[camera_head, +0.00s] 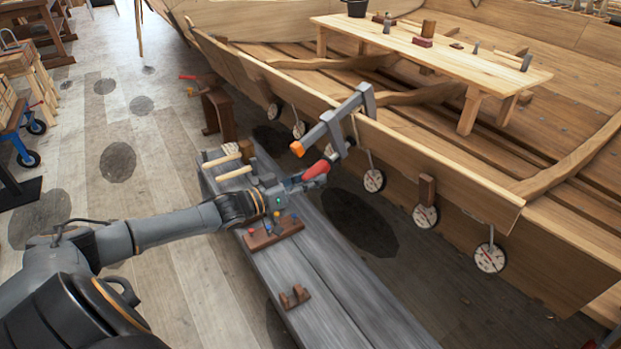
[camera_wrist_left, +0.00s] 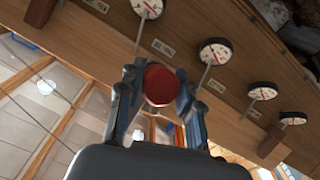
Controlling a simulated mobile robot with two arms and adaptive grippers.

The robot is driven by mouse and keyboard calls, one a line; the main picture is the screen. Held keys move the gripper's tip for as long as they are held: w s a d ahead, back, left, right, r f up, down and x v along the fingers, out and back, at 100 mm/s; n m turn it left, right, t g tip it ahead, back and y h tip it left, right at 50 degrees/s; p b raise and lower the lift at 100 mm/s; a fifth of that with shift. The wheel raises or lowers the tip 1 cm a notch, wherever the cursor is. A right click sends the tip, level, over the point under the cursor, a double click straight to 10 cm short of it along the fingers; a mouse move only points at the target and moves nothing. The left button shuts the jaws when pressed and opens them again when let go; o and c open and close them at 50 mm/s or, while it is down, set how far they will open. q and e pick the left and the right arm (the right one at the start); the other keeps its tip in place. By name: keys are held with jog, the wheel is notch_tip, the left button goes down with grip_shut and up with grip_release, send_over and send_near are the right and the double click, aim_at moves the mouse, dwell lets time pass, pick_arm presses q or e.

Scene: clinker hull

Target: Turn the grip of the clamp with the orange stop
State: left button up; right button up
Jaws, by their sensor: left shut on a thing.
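The clamp (camera_head: 333,121) is a grey bar clamp fixed over the top edge of the wooden hull, with an orange stop (camera_head: 297,149) at its lower left end. Its red grip (camera_head: 317,170) hangs below the bar. My left gripper (camera_head: 307,180) is at the red grip and shut on it. In the left wrist view the round red end of the grip (camera_wrist_left: 161,85) sits between the two fingers. The fingers hide part of the grip in the head view. My right gripper is not in view.
Round white dials (camera_head: 374,181) hang along the hull planks (camera_head: 430,170). A grey bench (camera_head: 345,285) below my left arm holds mallets (camera_head: 235,172), a wooden rack (camera_head: 273,232) and a small wooden block (camera_head: 294,296). A plank table (camera_head: 440,50) stands inside the hull.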

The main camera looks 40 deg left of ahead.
pick_arm(q)
jog(key=shift+r+p, duration=0.15)
jog(key=shift+p, duration=0.7)
jog(key=m+y+p, duration=0.2)
jog(key=p, duration=0.1)
jog(key=shift+r+t+p, duration=0.1)
jog(key=shift+t+p, duration=0.2)
jog(key=shift+m+y+p, duration=0.7)
jog(key=shift+p, duration=0.1)
jog(key=shift+f+m+t+y+p, duration=0.2)
jog(key=shift+m+t+y+p, duration=0.15)
jog(key=shift+m+t+y, duration=0.25)
jog(key=o, duration=1.2)
jog(key=shift+c, duration=0.2)
